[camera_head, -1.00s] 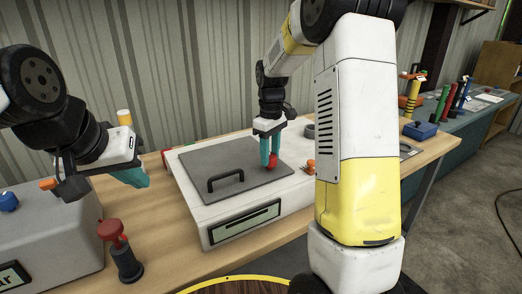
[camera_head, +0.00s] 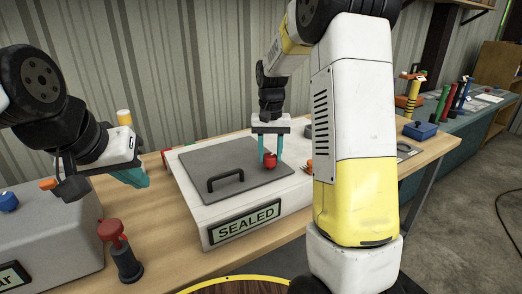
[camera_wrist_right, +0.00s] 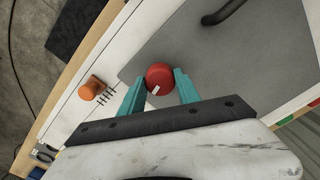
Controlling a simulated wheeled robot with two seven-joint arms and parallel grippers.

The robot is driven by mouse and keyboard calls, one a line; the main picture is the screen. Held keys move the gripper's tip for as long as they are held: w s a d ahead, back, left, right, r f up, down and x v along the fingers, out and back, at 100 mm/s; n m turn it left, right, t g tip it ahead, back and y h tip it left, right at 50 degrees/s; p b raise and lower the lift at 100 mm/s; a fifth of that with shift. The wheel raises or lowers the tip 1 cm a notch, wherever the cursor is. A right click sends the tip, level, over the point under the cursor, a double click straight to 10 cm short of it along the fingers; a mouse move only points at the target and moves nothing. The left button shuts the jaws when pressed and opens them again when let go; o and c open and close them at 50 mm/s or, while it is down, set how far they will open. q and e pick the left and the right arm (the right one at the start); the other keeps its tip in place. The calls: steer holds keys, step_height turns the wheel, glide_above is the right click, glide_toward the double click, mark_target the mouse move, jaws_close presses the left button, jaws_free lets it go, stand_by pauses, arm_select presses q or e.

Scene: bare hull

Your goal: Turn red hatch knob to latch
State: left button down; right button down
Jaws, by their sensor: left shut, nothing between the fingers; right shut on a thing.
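The red hatch knob (camera_head: 270,164) stands on the grey hatch plate (camera_head: 215,159) of a white box, near the plate's right edge. In the right wrist view the knob (camera_wrist_right: 158,73) is round with a white mark on its lower rim. My right gripper (camera_head: 270,158) points down with its teal fingers on both sides of the knob, shut on it. The box's front display (camera_head: 245,221) reads "SEALED". My left gripper (camera_head: 136,177) is shut and empty, in the air left of the box.
A black handle (camera_head: 225,180) rises from the hatch plate. An orange knob (camera_wrist_right: 91,88) with tick marks sits beside the plate. A red-topped plunger (camera_head: 119,245) and a grey box (camera_head: 45,235) stand at left. A blue bin (camera_head: 420,131) is at right.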

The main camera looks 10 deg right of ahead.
mark_target(270, 156)
steer(key=shift+m, duration=1.1)
steer(key=c, duration=0.9)
jaws_free()
steer(key=shift+o, duration=0.2)
steer(key=shift+r, duration=0.15)
step_height(270, 156, up, 7)
steer(key=shift+r, duration=0.3)
